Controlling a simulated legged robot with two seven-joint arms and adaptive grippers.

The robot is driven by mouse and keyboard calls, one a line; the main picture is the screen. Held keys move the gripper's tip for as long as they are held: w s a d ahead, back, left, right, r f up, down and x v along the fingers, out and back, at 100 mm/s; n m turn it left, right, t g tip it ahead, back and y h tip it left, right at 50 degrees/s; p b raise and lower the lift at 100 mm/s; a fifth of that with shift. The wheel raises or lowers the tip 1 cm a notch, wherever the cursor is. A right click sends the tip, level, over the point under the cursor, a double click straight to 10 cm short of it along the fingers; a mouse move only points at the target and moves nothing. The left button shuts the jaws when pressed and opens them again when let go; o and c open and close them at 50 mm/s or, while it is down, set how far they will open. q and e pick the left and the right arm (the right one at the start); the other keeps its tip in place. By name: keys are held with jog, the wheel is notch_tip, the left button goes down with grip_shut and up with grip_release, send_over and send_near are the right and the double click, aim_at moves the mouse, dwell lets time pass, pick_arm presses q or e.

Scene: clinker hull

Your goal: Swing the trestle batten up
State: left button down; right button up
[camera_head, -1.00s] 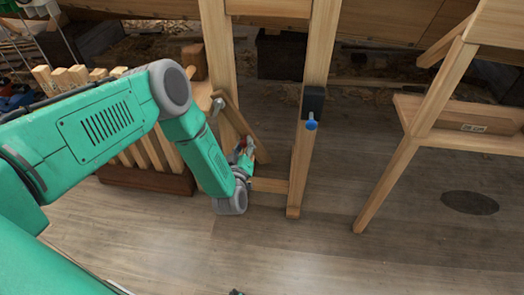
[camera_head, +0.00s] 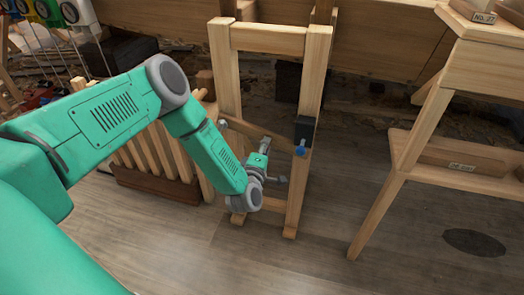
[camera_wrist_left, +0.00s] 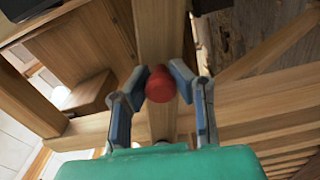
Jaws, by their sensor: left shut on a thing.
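The trestle batten (camera_head: 240,127) runs from a bolt (camera_head: 222,123) on the trestle's left leg (camera_head: 225,70) across towards the right leg (camera_head: 313,75). It slopes slightly down to the right. Its far end is close to a dark bracket (camera_head: 305,129) with a blue knob (camera_head: 300,150); I cannot tell whether they touch. My left gripper (camera_head: 264,148) is at the batten, between the legs. In the left wrist view its fingers (camera_wrist_left: 162,82) are shut on a red knob (camera_wrist_left: 160,84), with wood behind it. My right gripper is not in view.
A wooden stand (camera_head: 420,125) with a lower shelf is at the right. A slatted wooden rack (camera_head: 160,150) stands left, behind my arm. The floor (camera_head: 310,260) in front is clear.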

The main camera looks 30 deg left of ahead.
pick_arm(q)
jog(key=shift+s+d+r+n, duration=0.15)
jog(key=shift+r+n, duration=0.45)
jog(key=shift+r, duration=0.3)
jog(key=shift+r+n+p, duration=0.5)
jog(key=shift+r+n, duration=0.2)
jog(key=shift+r, duration=0.05)
jog(key=c, duration=1.3)
grip_release()
jog(key=shift+r, duration=0.1)
